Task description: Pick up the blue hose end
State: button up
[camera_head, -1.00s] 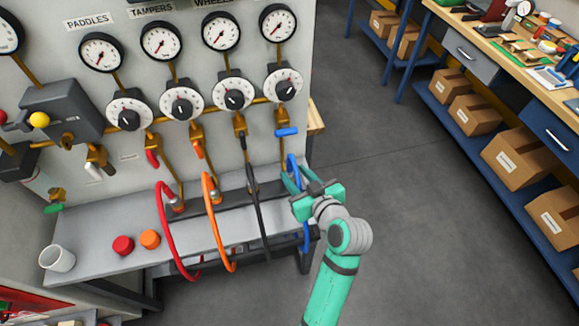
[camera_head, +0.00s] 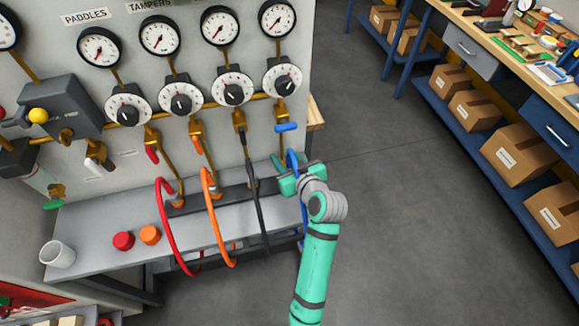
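The blue hose (camera_head: 291,158) is at the right end of the grey bench. Its upper part shows just above my gripper, and a lower length hangs past the bench edge beside my arm. My gripper (camera_head: 288,174) is at the hose, over the right end of the dark rack. The gripper covers the middle of the hose, and I cannot make out the hose end. The view does not show whether the fingers are apart or closed on the hose.
Red (camera_head: 162,230), orange (camera_head: 213,225) and black (camera_head: 254,190) hoses loop to the left. Red (camera_head: 124,240) and orange (camera_head: 150,235) caps and a white cup (camera_head: 58,254) stand on the bench (camera_head: 90,220). A blue valve handle (camera_head: 287,127) is above. Open floor lies right.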

grip_shut()
jog(key=shift+f, duration=0.1)
